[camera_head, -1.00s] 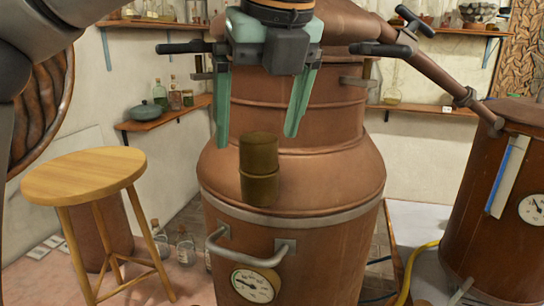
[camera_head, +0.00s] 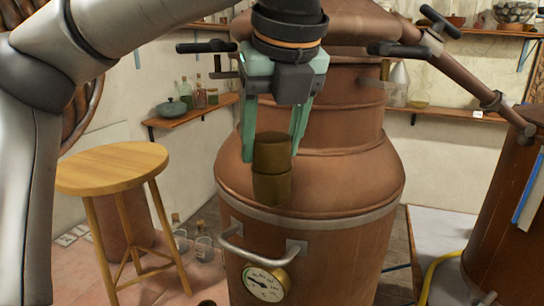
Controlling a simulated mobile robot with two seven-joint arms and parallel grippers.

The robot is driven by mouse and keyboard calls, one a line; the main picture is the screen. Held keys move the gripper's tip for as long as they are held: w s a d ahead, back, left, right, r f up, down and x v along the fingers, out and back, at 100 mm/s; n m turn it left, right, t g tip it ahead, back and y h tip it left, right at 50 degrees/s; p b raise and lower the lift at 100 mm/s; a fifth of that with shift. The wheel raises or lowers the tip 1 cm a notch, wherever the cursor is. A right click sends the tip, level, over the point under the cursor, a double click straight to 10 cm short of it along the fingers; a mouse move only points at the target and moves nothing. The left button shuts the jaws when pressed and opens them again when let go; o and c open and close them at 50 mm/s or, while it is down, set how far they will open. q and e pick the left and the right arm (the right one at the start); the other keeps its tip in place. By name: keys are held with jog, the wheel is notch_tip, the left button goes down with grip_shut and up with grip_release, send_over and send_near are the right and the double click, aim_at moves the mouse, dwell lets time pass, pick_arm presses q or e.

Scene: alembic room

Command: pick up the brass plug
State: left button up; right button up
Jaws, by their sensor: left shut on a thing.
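The brass plug (camera_head: 271,187) is a dark, olive-brown stepped cylinder, upright at the front shoulder of the big copper still (camera_head: 340,180). My left gripper (camera_head: 272,152) comes down from above with its two green fingers on either side of the plug's upper part. It is shut on the plug. I cannot tell whether the plug's base still touches the still's shoulder. My right gripper is not in view.
A round wooden stool (camera_head: 112,167) stands at the left. A curved metal handle (camera_head: 258,257) and a dial gauge (camera_head: 264,284) are on the still's front. A copper pipe (camera_head: 455,72) slopes down to another copper vessel (camera_head: 500,250) at the right.

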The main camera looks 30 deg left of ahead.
pick_arm(q)
grip_shut()
jog(key=shift+r, duration=0.15)
dwell(0.4)
